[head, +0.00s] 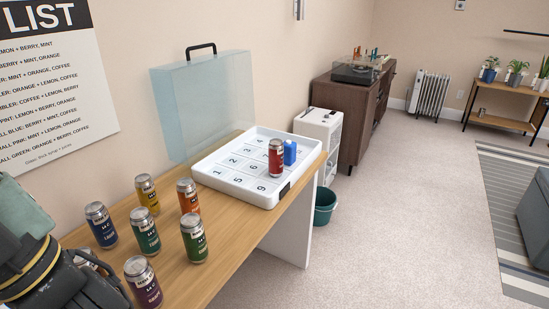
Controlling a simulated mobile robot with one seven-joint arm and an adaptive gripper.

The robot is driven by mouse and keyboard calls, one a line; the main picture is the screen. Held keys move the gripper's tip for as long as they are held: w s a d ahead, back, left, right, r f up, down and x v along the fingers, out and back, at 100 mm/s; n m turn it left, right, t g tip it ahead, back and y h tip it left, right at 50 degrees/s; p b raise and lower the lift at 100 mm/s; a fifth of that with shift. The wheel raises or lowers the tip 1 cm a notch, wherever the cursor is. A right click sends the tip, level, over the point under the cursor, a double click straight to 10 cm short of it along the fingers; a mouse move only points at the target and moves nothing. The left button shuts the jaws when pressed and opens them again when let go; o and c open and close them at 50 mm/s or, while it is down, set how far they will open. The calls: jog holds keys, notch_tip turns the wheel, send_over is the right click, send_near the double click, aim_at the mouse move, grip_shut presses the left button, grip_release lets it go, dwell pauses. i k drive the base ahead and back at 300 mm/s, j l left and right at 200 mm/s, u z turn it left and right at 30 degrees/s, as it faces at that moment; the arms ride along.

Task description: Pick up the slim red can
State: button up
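A red can (276,158) with a silver top stands upright in the white numbered tray (221,182), near the tray's right side. A small blue container (290,152) stands close behind it to the right. My gripper (92,287) shows as a dark shape at the lower left, well away from the red can, with several other cans on the wood between them. Its fingers cannot be made out clearly, so I cannot tell whether it is open or shut.
Several cans stand on the wooden table (240,236): yellow (147,194), orange (188,196), blue (101,225), teal (145,230), green (194,239) and purple (142,283). A clear lid (205,100) stands upright behind the tray. Floor right of the table is open.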

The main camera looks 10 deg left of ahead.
aim_at(276, 146)
jog(key=i+l, duration=0.2)
jog(key=i, duration=0.2)
jog(key=i+l, duration=0.2)
jog(key=i, duration=0.25)
